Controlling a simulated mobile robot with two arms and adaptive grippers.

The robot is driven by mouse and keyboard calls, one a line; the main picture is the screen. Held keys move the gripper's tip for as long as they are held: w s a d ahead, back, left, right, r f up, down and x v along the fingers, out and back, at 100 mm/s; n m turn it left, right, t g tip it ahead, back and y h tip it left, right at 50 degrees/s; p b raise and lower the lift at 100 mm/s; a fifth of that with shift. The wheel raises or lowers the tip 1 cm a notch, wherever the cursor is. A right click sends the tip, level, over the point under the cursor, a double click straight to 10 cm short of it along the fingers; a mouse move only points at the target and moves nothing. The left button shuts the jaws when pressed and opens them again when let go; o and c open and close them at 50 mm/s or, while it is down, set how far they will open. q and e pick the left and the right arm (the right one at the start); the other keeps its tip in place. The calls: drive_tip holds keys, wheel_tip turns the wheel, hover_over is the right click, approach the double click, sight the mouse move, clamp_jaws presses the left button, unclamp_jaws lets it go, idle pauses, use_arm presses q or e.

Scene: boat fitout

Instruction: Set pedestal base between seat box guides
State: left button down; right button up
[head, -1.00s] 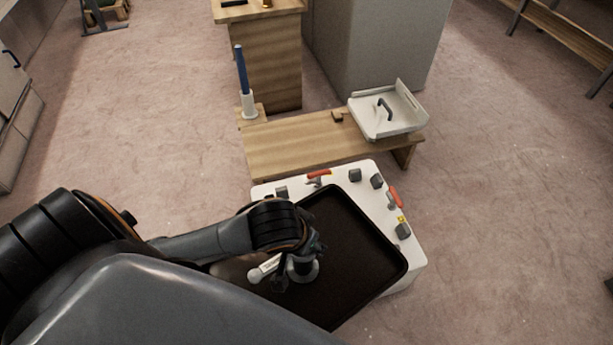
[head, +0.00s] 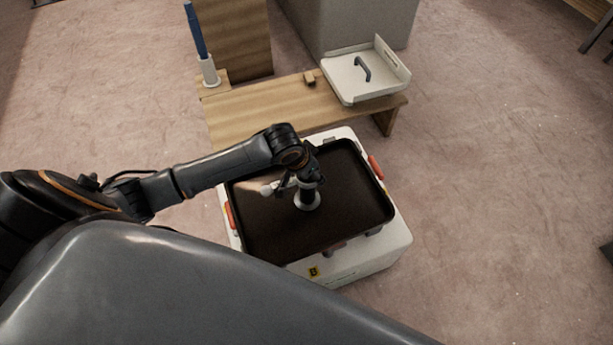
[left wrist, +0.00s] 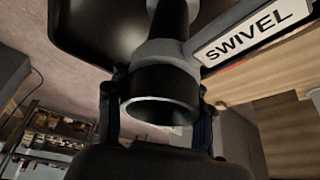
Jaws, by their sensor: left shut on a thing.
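My left gripper (head: 309,176) is shut on a dark pedestal base (head: 307,199) with a pale round foot, over the black tray. I cannot tell whether the foot touches the tray. In the left wrist view both fingers flank the pedestal base (left wrist: 163,65), which has a dark tube and pale collar. A white tag reading SWIVEL (left wrist: 256,34) shows beside it. A wooden bench-like box (head: 265,112) stands beyond the tray. A small wooden block (head: 310,77) sits on its back edge; I cannot tell whether it is a guide. My right gripper is out of view.
The black tray (head: 350,210) is otherwise bare. A white open tray with a dark handle (head: 362,85) covers the bench's right end. A blue rod (head: 196,32) stands in a pale holder (head: 209,72) at its left end. Open floor (head: 480,160) lies to the right.

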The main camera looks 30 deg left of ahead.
use_arm(q)
drive_tip(key=w+a+f+b, duration=0.1)
drive_tip(key=w, duration=0.1)
drive_tip(key=w+a+f+b, duration=0.1)
drive_tip(key=w+f, duration=0.1)
drive_tip(key=w+a+f+b, duration=0.1)
drive_tip(key=w, duration=0.1)
drive_tip(key=shift+f, duration=0.3)
drive_tip(key=shift+w+a+f, duration=0.25)
drive_tip(key=shift+w+a, duration=0.1)
drive_tip(key=shift+w, duration=0.15)
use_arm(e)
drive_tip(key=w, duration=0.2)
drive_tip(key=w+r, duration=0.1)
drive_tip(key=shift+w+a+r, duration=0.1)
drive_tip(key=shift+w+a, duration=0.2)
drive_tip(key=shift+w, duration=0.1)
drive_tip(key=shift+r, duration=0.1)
use_arm(q)
drive_tip(key=shift+f+b, duration=0.3)
drive_tip(key=shift+b, duration=0.35)
drive_tip(key=shift+f, duration=0.1)
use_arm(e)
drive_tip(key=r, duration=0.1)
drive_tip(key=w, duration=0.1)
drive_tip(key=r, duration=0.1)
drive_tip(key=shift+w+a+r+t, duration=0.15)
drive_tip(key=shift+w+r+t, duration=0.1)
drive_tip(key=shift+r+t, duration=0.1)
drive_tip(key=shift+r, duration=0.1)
